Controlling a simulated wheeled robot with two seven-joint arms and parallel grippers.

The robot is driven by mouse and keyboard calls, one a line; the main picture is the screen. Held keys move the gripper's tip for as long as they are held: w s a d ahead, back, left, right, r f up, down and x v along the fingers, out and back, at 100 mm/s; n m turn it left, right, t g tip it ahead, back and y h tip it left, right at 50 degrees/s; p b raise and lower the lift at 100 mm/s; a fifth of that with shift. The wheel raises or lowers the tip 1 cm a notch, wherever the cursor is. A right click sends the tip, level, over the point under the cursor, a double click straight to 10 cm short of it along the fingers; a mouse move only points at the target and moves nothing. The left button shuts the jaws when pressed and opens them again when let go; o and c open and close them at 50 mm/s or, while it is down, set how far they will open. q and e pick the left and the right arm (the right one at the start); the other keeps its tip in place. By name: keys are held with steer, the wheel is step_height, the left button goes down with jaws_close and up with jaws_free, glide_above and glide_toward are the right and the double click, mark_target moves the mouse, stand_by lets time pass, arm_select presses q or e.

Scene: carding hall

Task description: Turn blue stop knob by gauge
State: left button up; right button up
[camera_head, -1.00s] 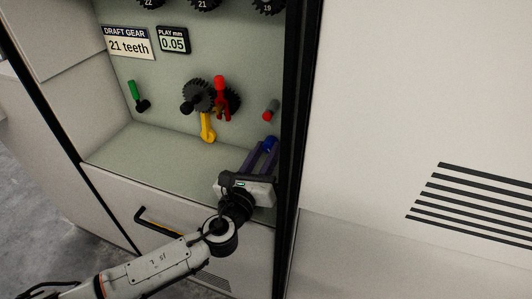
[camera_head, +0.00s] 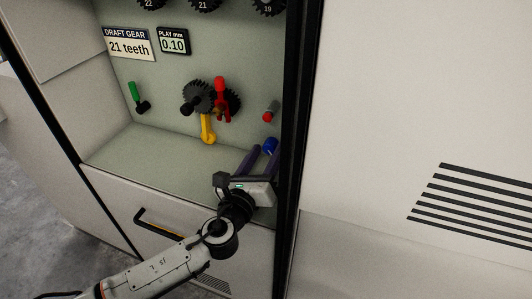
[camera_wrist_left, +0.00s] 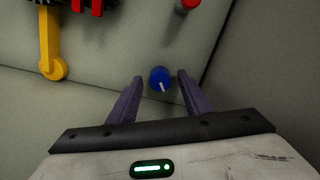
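The blue stop knob (camera_head: 270,146) is at the lower right of the cabinet's back panel. It also shows in the left wrist view (camera_wrist_left: 160,78), with a white mark pointing down. My left gripper (camera_head: 262,150) is open in front of it. In the left wrist view its two purple fingers (camera_wrist_left: 152,88) stand on either side of the knob, with gaps between finger and knob. The gauge (camera_head: 173,41), labelled PLAY mm, reads 0.10. My right gripper is not in view.
A red-tipped peg (camera_head: 270,111) sits above the knob. Meshed dark gears (camera_head: 199,97) with a red lever (camera_head: 219,87) and a yellow lever (camera_head: 208,128) are to the left. The black door frame edge (camera_head: 296,110) is close on the right.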

arm_select(q)
steer(key=shift+s, duration=0.1)
steer(key=p+v, duration=0.1)
steer(key=v, duration=0.9)
steer(key=shift+s+p, duration=0.1)
steer(key=shift+p, duration=0.2)
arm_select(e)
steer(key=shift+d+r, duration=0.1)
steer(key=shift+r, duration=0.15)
